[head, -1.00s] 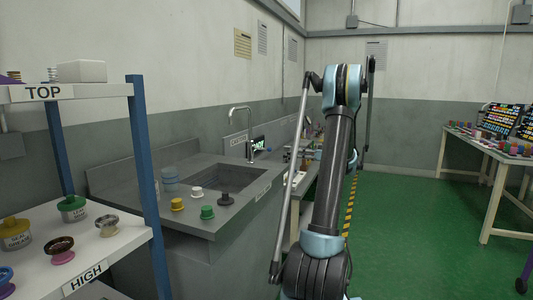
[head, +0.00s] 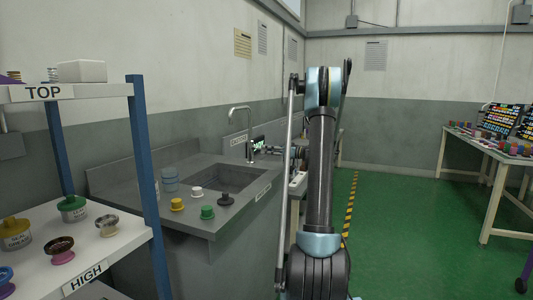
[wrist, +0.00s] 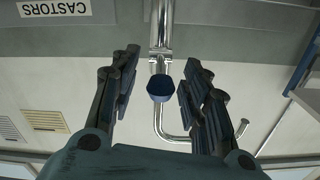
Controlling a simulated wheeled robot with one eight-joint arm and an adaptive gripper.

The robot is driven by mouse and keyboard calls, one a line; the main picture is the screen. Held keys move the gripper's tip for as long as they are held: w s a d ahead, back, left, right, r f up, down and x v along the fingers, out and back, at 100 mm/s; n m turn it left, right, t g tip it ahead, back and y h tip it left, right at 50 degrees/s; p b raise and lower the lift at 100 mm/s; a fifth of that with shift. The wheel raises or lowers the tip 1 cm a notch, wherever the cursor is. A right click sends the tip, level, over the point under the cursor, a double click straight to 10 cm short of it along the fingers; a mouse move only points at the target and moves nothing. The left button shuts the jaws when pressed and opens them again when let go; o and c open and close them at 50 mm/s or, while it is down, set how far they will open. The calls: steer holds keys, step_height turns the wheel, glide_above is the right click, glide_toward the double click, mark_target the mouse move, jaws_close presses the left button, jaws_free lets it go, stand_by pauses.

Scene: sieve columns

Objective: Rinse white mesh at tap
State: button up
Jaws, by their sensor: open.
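The tap (head: 239,125) is a curved chrome pipe at the back of the grey sink (head: 228,179). In the wrist view, which is upside down, the tap (wrist: 161,28) stands beyond my fingers. A dark blue knob-like piece (wrist: 160,88) shows in front of its pipe, between my fingers. My gripper (wrist: 161,60) is open, its fingers on either side of the pipe in the picture; contact cannot be told. In the head view my gripper (head: 272,151) is small, beside the tap. A small white piece (head: 196,191) sits on the sink's front ledge; whether it is the white mesh is unclear.
Yellow (head: 177,204), green (head: 207,212) and black (head: 225,199) pieces stand on the sink ledge. Blue-grey stacked rings (head: 170,179) stand at its left. A shelf rack (head: 146,170) is at the left. A table (head: 490,148) is at the right; green floor lies clear between.

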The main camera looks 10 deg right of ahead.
steer(key=shift+w+a, duration=0.25)
steer(key=shift+a, duration=0.2)
jaws_close()
